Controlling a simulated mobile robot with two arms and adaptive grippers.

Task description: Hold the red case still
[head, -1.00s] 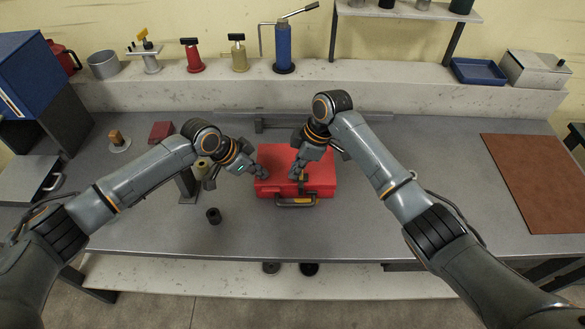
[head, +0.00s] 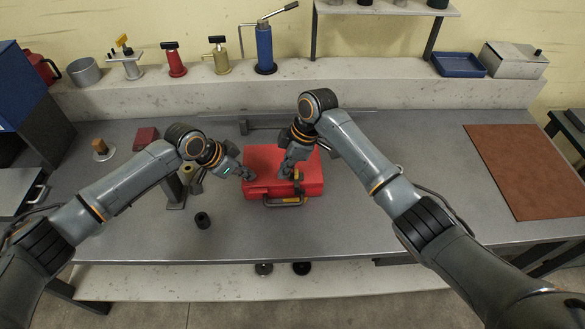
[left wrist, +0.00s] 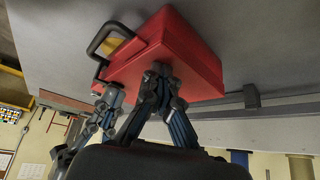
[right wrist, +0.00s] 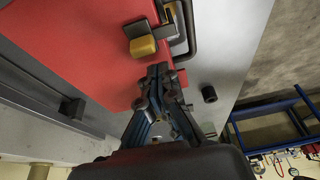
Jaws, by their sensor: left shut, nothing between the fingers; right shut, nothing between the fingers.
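The red case (head: 312,180) lies flat and closed on the grey bench, its dark handle (head: 285,202) toward the front. The case also shows in the left wrist view (left wrist: 190,57) and the right wrist view (right wrist: 75,50), where a yellow latch (right wrist: 143,46) is visible. My left gripper (head: 248,174) is shut and empty at the left side of the case; its fingertips (left wrist: 158,72) appear against the case in its wrist view, though contact is unclear. My right gripper (head: 287,172) is shut and empty over the top of the case, its fingertips (right wrist: 158,72) near the latch edge.
A small black cylinder (head: 203,220) stands on the bench left of the case. A brown mat (head: 530,170) lies at the right. A raised back shelf (head: 350,95) holds a blue bottle jack (head: 264,48) and other tools.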

